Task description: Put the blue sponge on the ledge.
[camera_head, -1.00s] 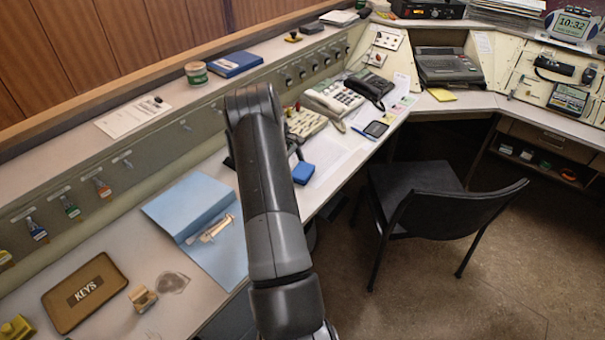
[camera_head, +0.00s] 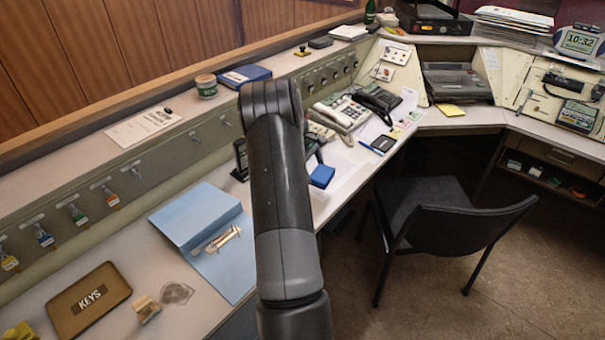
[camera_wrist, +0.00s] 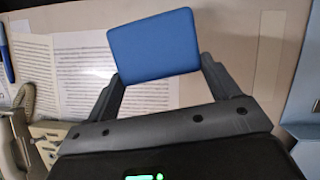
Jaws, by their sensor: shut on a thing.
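The blue sponge (camera_head: 322,176) is a small blue block in the head view, beside my dark arm and over the papers on the desk. In the wrist view it (camera_wrist: 153,47) sits between the two fingertips of my gripper (camera_wrist: 155,70), which is shut on it. In the head view my gripper is mostly hidden behind my arm. The ledge (camera_head: 60,165) is the long raised shelf along the wood-panelled wall, left of and behind the sponge. The height of the sponge above the desk is hard to tell.
On the ledge are a paper notice (camera_head: 145,126), a round tin (camera_head: 206,87) and a blue book (camera_head: 245,75); bare stretches lie between them. Below hang tagged keys. Phones (camera_head: 345,112), a blue folder (camera_head: 190,212) and a keys tray (camera_head: 90,300) occupy the desk. A black chair (camera_head: 440,215) stands right.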

